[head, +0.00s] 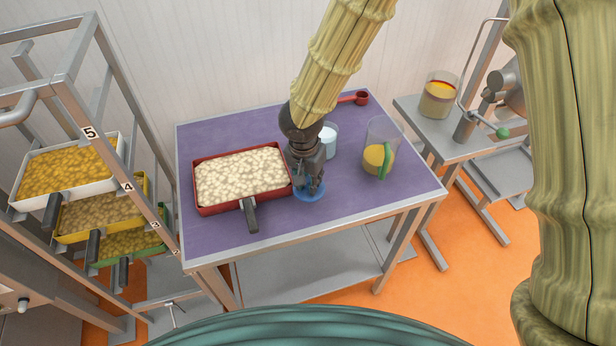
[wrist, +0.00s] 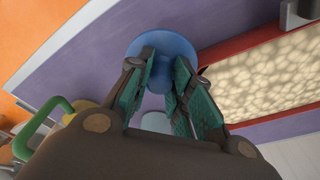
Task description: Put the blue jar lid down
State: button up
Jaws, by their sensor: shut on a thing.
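The blue jar lid (head: 308,194) is at my gripper's fingertips in the head view, low over the purple tabletop near its front edge. In the wrist view the round blue lid (wrist: 162,50) shows its disc and a knob between the two fingers. My gripper (wrist: 164,72) is shut on the lid's knob; it points down in the head view (head: 312,186). I cannot tell whether the lid touches the table. A clear jar with white contents (head: 329,140) stands just behind my gripper, partly hidden by it.
On the purple table (head: 340,205), a red tray of pale pieces (head: 240,177) sits close left of my gripper. A clear jug with a green handle (head: 378,155) stands right. A red scoop (head: 360,98) lies behind. The table's front right is clear.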

aim_at(305, 194)
jog(key=shift+f+b, duration=0.75)
jog(key=o, duration=0.8)
jog(key=shift+o, duration=0.2)
jog(key=shift+r, duration=0.15)
jog(key=shift+r+p, duration=0.75)
jog(key=shift+p, duration=0.2)
jog(key=shift+r+b, duration=0.2)
jog(key=shift+b, duration=0.2)
notch_tip(305, 194, up, 11)
jog(key=s+b, duration=0.1)
jog(key=b, duration=0.1)
jog(key=shift+s+a, duration=0.4)
